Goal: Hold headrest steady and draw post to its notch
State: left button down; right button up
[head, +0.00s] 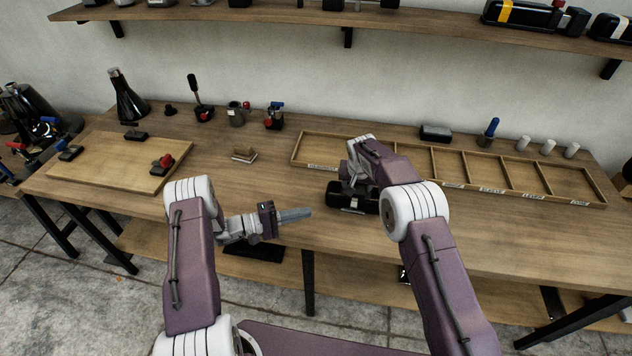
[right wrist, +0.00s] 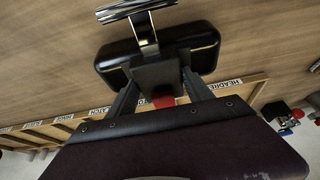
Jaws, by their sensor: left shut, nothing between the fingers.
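The black padded headrest (head: 352,197) lies on the workbench in front of the wooden compartment tray. In the right wrist view the headrest (right wrist: 205,48) shows a dark block at its middle, with a flat metal post (right wrist: 144,27) running up to a chrome crossbar (right wrist: 135,9). My right gripper (right wrist: 160,78) has its fingers against both sides of the block; in the head view my arm partly hides it. My left gripper (head: 308,213) is shut and empty, pointing right, left of the headrest and apart from it. I cannot make out the notch.
The labelled compartment tray (head: 452,163) lies behind the headrest. A small brush-like block (head: 244,155) and small tools stand at the back. A wooden board (head: 112,165) with clamps is at left. The bench between board and headrest is mostly clear.

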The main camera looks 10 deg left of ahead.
aim_at(355, 199)
jog(key=o, duration=0.4)
jog(key=shift+c, duration=0.2)
pick_arm(q)
jog(key=shift+s, duration=0.1)
pick_arm(e)
jog(key=v, duration=1.2)
